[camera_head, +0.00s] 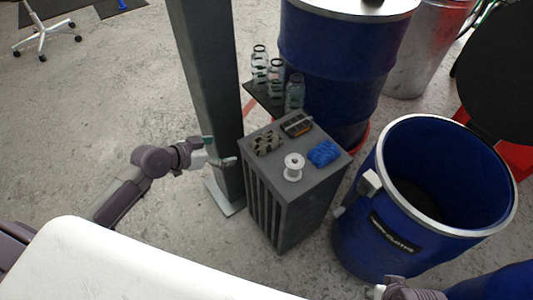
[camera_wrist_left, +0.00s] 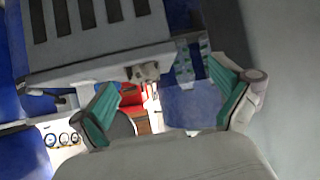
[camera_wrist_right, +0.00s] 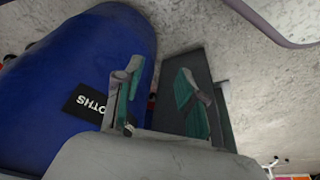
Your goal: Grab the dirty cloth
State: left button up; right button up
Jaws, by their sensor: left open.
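A crumpled beige cloth with dark stains (camera_head: 268,143) lies on the left side of the top of a grey slatted cabinet (camera_head: 290,200). It also shows in the left wrist view (camera_wrist_left: 145,72), at the cabinet's edge between the fingers but farther off. My left gripper (camera_head: 222,152) is open and empty, just left of the cabinet and apart from the cloth. My right gripper (camera_wrist_right: 157,75) is open and empty, beside the blue drum with a cloths label. In the head view the right gripper is only partly visible at the bottom edge.
A blue cloth (camera_head: 323,153), a white spool (camera_head: 293,168) and a dark box (camera_head: 296,124) share the cabinet top. A grey post (camera_head: 208,90) stands close behind my left gripper. An open blue drum (camera_head: 365,225) stands right. Clear bottles (camera_head: 276,80) stand behind.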

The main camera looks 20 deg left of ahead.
pick_arm(q)
jog(key=m+h+b, duration=0.1)
jog(key=m+h, duration=0.1)
send_near(264, 139)
jog(key=b+x, duration=0.1)
jog(key=x, duration=0.4)
jog(key=shift+w+d+f+b, duration=0.15)
jog(key=shift+d+f+b, duration=0.15)
jog(key=shift+f, duration=0.05)
jog(key=b+x, duration=0.1)
jog(key=x, duration=0.3)
jog(key=shift+w+d, duration=0.1)
jog(key=shift+w, duration=0.25)
jog(key=shift+w+d+f, duration=0.1)
jog(key=shift+w+d, duration=0.05)
jog(key=shift+w, duration=0.05)
jog(key=c, duration=1.2)
pick_arm(e)
jog(key=w+a+r+t+y, duration=0.1)
jog(key=w+a+r+t, duration=0.1)
jog(key=w+r+t, duration=0.2)
jog(key=shift+w, duration=0.75)
